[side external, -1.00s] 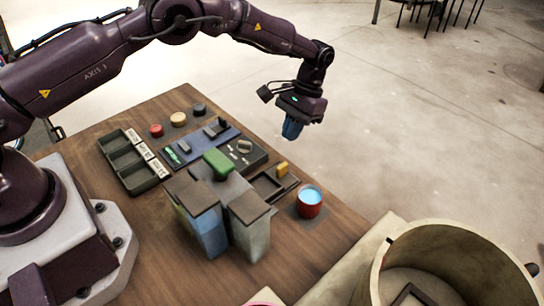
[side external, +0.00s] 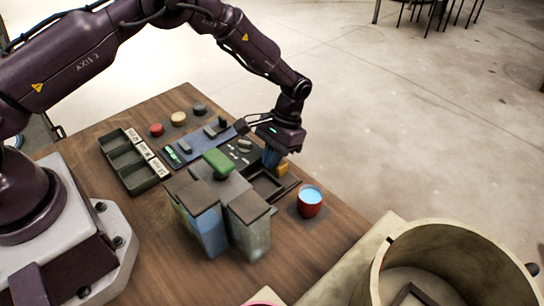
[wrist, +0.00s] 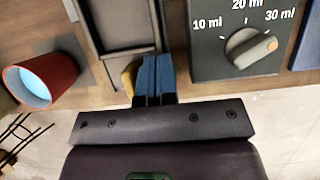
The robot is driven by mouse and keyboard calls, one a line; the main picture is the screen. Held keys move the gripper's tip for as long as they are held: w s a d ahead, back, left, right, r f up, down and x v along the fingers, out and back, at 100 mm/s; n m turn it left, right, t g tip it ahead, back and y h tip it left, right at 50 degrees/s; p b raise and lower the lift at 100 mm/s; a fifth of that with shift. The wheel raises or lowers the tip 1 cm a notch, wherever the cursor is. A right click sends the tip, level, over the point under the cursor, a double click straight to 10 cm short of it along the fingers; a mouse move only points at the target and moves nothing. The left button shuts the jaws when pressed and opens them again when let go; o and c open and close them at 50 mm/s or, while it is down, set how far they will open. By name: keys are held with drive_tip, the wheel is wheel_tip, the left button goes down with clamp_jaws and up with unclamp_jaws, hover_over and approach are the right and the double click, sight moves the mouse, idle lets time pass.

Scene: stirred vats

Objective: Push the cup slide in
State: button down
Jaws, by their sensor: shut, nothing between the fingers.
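The cup slide (side external: 265,188) is a dark, shallow frame on the wooden table, right of the grey block with the green top. Its yellow handle (side external: 283,169) sits at the far right end. The frame also shows in the wrist view (wrist: 124,54), where the handle (wrist: 127,80) is partly hidden by my fingers. A red cup (side external: 309,204) with light blue liquid stands upright on a dark pad to the right of the slide. My gripper (side external: 271,158) points down, its blue fingers shut and empty, right beside the handle. I cannot tell whether they touch it.
A dial box (wrist: 238,40) marked in ml lies close beside my fingers. Two lidded containers (side external: 250,235) stand in front of the slide. A three-part tray (side external: 135,162) and several round buttons lie farther left. A large vat (side external: 455,255) is at the lower right.

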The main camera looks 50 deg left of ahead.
sight(255, 175)
drive_tip(key=shift+s, duration=2.05)
